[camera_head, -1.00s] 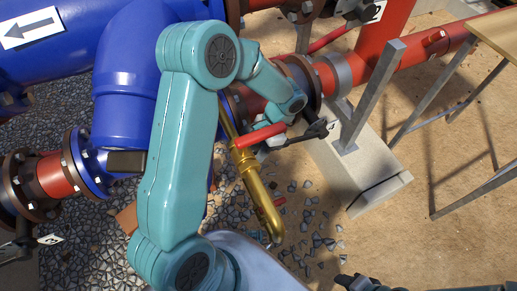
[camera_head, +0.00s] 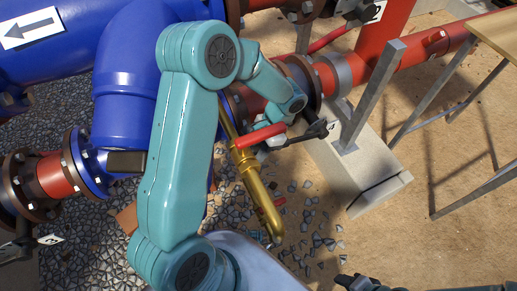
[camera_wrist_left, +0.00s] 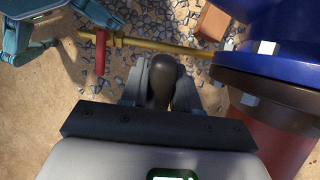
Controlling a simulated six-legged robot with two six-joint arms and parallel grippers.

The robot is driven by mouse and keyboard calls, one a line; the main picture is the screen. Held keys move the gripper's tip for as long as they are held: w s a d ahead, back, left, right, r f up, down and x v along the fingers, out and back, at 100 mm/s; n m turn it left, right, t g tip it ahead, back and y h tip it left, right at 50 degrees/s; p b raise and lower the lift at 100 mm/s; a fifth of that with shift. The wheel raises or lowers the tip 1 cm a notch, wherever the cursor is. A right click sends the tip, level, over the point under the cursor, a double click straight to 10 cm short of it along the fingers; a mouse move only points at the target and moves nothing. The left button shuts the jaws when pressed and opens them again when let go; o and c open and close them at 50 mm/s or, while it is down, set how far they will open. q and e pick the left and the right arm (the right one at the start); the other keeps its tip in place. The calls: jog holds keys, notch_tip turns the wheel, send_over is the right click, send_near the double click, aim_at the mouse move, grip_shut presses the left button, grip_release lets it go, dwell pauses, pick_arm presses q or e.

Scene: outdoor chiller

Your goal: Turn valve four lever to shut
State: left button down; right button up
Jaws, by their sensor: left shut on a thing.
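My left gripper (camera_head: 274,139) is low beside the red pipe, partly hidden by its own arm in the head view. In the left wrist view its grey fingers (camera_wrist_left: 161,88) are closed around a dark, rounded lever end (camera_wrist_left: 163,78). In the head view a red handle (camera_head: 258,136) lies by the gripper, with a black valve part (camera_head: 316,130) and a small white tag to its right. The tag's number is too small to read surely. My right gripper (camera_head: 358,283) barely shows at the bottom edge; its jaws are unclear.
A brass pipe (camera_head: 253,180) runs down beside the gripper; a red handle (camera_wrist_left: 100,52) hangs from it in the wrist view. A blue elbow pipe (camera_head: 128,95) and flanges are close by. A concrete block (camera_head: 375,178) with a steel post and a table frame stand right.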

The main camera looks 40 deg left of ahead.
dwell(0.3)
pick_arm(q)
jog(key=shift+w+r+p, duration=0.1)
jog(key=shift+r+p, duration=0.45)
jog(key=r+g+p, duration=0.1)
jog(key=w+r+p, duration=0.1)
jog(key=r+p, duration=0.1)
jog(key=r+g+y+p, duration=0.1)
jog(key=r+p, duration=0.1)
jog(key=shift+w+d+g, duration=0.3)
jog(key=shift+w+d, duration=0.05)
jog(key=shift+d, duration=0.05)
jog(key=w+d+r+g+y+p, duration=0.2)
jog(key=w+r+g+p, duration=0.1)
jog(key=w+r+g, duration=0.1)
jog(key=shift+w+r, duration=0.55)
jog(key=shift+r, duration=0.7)
jog(key=c, duration=0.9)
grip_release()
jog(key=shift+d, duration=0.1)
